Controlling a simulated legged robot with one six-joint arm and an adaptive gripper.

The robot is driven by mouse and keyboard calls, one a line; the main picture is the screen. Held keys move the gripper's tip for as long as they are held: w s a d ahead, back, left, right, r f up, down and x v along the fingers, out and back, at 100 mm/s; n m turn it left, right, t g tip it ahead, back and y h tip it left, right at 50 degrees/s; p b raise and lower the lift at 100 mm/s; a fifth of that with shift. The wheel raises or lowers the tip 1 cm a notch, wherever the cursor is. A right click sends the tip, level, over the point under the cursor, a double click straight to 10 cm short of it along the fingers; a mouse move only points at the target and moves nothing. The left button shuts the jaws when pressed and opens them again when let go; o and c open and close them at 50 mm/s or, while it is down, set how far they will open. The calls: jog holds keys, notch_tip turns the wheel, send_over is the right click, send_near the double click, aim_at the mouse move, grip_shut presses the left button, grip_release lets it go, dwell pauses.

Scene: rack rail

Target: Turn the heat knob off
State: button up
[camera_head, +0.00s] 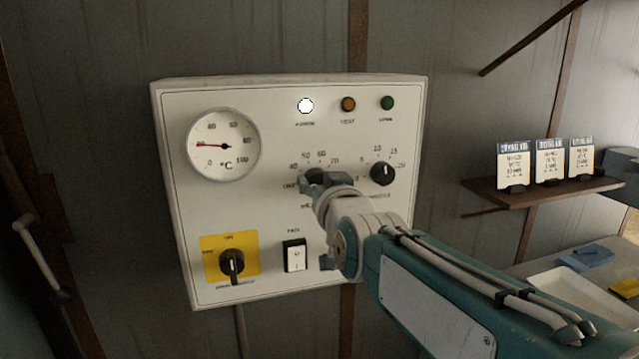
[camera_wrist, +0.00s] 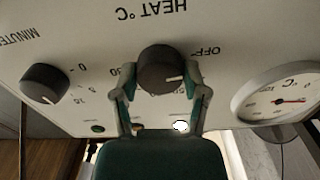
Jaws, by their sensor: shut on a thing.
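The heat knob (camera_wrist: 162,68) is a dark round knob on the white control panel (camera_head: 270,240), below its "HEAT °C" label in the upside-down wrist view. Its white mark points right in that view, below the "OFF" label at upper right. My gripper (camera_wrist: 160,72) is shut on the knob, with one finger on each side. In the head view my gripper (camera_head: 320,184) reaches the panel's middle and hides most of the knob.
A minutes knob (camera_head: 383,173) sits close to the right of my gripper. A round gauge (camera_head: 222,145), a lit white lamp (camera_head: 305,106), a yellow-backed rotary switch (camera_head: 232,263) and a rocker switch (camera_head: 295,255) surround it. A card shelf (camera_head: 550,195) stands at right.

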jog(key=shift+f+n, duration=0.45)
jog(key=shift+n, duration=0.15)
jog(key=o, duration=1.1)
jog(key=shift+c, duration=0.2)
jog(key=shift+o, duration=0.5)
jog(key=shift+w, duration=0.15)
jog(key=shift+a+r, duration=0.1)
jog(key=shift+r, duration=0.1)
jog(key=v, duration=1.2)
